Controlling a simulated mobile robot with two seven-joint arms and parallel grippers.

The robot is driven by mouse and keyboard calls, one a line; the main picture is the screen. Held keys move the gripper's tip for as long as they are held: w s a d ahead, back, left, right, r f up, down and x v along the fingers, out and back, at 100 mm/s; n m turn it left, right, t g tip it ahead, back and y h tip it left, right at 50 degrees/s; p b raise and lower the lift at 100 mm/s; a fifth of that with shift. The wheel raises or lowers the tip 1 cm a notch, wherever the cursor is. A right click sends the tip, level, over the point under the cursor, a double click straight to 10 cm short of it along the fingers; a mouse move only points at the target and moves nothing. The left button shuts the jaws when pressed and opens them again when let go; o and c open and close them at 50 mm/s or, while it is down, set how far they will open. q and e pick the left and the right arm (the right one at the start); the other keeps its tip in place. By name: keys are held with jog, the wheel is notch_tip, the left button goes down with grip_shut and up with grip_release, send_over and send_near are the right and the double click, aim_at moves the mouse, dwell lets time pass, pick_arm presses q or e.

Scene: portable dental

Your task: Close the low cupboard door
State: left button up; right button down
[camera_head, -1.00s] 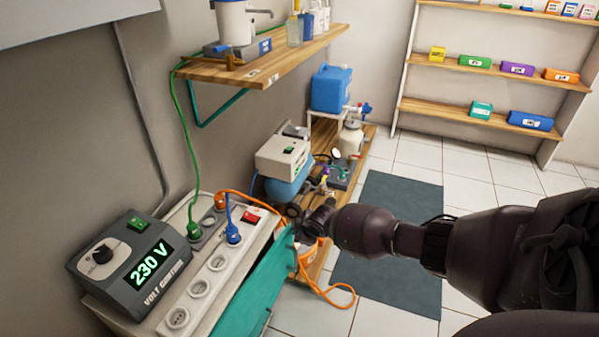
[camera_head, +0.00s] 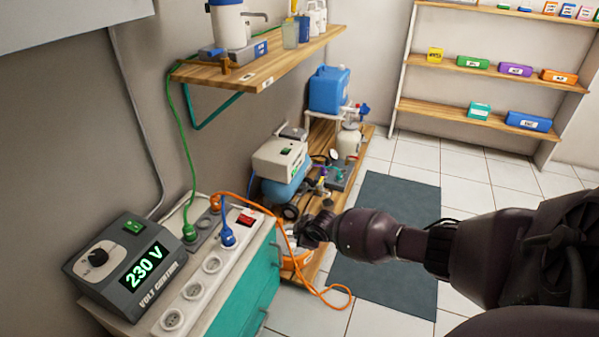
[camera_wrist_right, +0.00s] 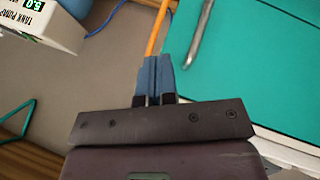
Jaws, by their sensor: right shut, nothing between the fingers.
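The low cupboard (camera_head: 130,325) stands at the lower left with a teal front. Its teal door (camera_head: 250,292) now lies in line with the cupboard front and looks shut, with no gap that I can see. The door's lower part is cut off by the picture edge. In the right wrist view a teal panel (camera_wrist_right: 265,65) with a metal handle (camera_wrist_right: 200,35) fills the right side. My right gripper (camera_head: 303,232) is shut and empty, just beyond the cupboard's far front corner. Its blue fingertips (camera_wrist_right: 155,72) point past the panel's edge. My left gripper is not in view.
A voltage control box (camera_head: 128,268) and a socket strip (camera_head: 195,290) with plugged cables sit on the cupboard top. An orange cable (camera_head: 325,300) hangs close to my right gripper. Equipment stands on a low wooden shelf behind.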

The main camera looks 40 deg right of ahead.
pick_arm(q)
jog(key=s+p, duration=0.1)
jog(key=p, duration=0.1)
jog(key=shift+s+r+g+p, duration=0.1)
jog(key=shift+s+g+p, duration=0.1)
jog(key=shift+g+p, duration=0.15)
pick_arm(e)
jog(key=s+d+r, duration=0.3)
jog(key=d+r, duration=0.2)
jog(key=r, duration=0.3)
jog(key=shift+s+d, duration=0.35)
jog(key=shift+s, duration=0.05)
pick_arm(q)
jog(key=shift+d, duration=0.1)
